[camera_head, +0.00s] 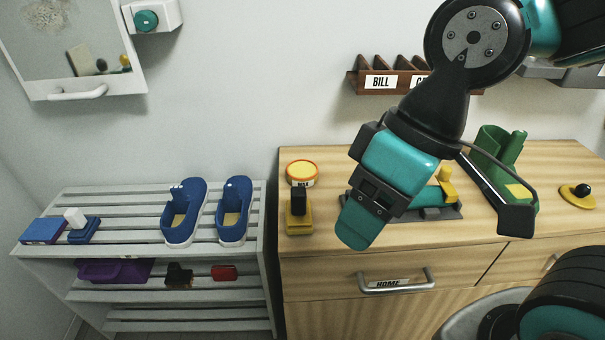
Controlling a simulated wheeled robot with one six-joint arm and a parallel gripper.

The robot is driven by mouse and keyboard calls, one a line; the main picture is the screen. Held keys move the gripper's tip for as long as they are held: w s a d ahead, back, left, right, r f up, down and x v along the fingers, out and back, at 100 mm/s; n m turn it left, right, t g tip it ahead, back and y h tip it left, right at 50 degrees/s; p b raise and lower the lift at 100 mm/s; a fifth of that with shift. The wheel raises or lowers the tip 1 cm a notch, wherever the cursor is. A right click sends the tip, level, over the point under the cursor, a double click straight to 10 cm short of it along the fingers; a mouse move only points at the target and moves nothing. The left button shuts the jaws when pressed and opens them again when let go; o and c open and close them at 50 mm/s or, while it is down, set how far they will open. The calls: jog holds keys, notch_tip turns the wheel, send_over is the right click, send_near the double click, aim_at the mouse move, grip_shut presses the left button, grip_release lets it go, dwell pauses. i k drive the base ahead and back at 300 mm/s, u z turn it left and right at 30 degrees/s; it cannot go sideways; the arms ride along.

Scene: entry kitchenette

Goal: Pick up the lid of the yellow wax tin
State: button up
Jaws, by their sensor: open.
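The yellow wax tin (302,182) stands at the back left of the wooden cabinet top.
A yellow block with a black top (299,218) stands in front of the tin. A dark tray (448,213) with teal and yellow items lies partly behind my gripper. A green holder (497,146) stands left of the disc. A slatted shoe rack (140,218) is at left.

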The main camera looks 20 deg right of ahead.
aim_at(580, 197)
jog(key=z, duration=3.05)
jog(key=i, duration=1.35)
jog(key=u, duration=3)
